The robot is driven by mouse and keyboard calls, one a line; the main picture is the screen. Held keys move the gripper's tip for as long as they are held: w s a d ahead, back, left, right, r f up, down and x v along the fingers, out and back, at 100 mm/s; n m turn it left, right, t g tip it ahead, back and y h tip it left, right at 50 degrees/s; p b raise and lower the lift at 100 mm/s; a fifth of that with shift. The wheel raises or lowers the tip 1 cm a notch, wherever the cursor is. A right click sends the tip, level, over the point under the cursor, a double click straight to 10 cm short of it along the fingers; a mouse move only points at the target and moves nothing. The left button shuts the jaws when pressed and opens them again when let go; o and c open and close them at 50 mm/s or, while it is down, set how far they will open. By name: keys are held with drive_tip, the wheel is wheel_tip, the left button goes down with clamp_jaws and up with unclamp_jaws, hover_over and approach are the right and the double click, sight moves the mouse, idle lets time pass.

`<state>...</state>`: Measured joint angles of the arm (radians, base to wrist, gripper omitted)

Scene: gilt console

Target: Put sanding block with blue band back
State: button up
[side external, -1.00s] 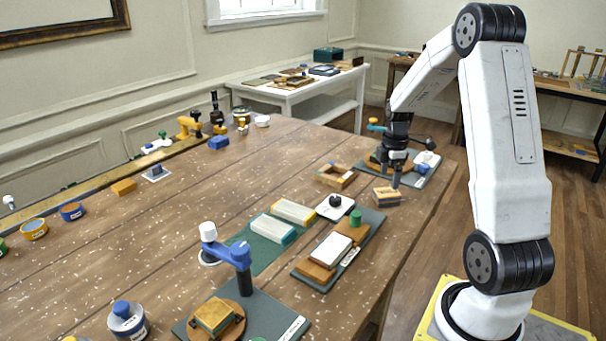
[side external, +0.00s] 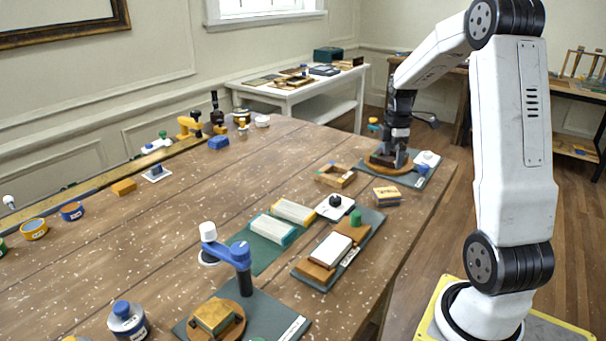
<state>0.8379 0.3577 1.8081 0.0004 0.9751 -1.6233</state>
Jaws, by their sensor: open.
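A small tan block with a dark bluish band (side external: 387,196), likely the sanding block with the blue band, sits on the table near its right edge. My gripper (side external: 388,163) is open, pointing down over the round wooden disc (side external: 374,168) on the far grey-green mat (side external: 418,180). It is behind the block and apart from it. A dark brown piece shows by the fingers; I cannot tell whether it touches them.
A grey mat (side external: 322,287) with wooden and white blocks lies in front, beside a green mat (side external: 265,256) with two pale blocks. A blue-armed post (side external: 240,258) stands at the near mat. The table's left middle is mostly clear.

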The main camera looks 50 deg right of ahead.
drive_tip(key=shift+a, duration=0.15)
drive_tip(key=w+a+f+m, duration=0.1)
drive_tip(key=a, duration=0.4)
drive_tip(key=w+a+f+m, duration=0.1)
drive_tip(key=a, duration=0.5)
drive_tip(key=w+a+f+m+t, duration=0.1)
drive_tip(key=w+a+m, duration=0.1)
drive_tip(key=a, duration=0.4)
drive_tip(key=shift+w+f, duration=0.1)
drive_tip(key=shift+f, duration=0.05)
drive_tip(key=a, duration=0.2)
drive_tip(key=s+a+f+m, duration=0.1)
drive_tip(key=a, duration=0.2)
drive_tip(key=a+m, duration=0.1)
drive_tip(key=a, duration=0.2)
drive_tip(key=shift+s+f+t, duration=0.2)
drive_tip(key=shift+f+t, duration=0.1)
drive_tip(key=shift+t, duration=0.1)
drive_tip(key=s+a+m, duration=0.1)
drive_tip(key=a, duration=0.1)
drive_tip(key=s+a+f, duration=0.1)
drive_tip(key=a, duration=0.1)
drive_tip(key=s+a+m, duration=0.1)
drive_tip(key=a, duration=0.1)
drive_tip(key=shift+s+a+f+m+t, duration=0.15)
drive_tip(key=shift+a+f+m+t, duration=0.15)
drive_tip(key=shift+t, duration=0.1)
drive_tip(key=shift+s+a+f, duration=0.15)
drive_tip(key=shift+s+a, duration=0.2)
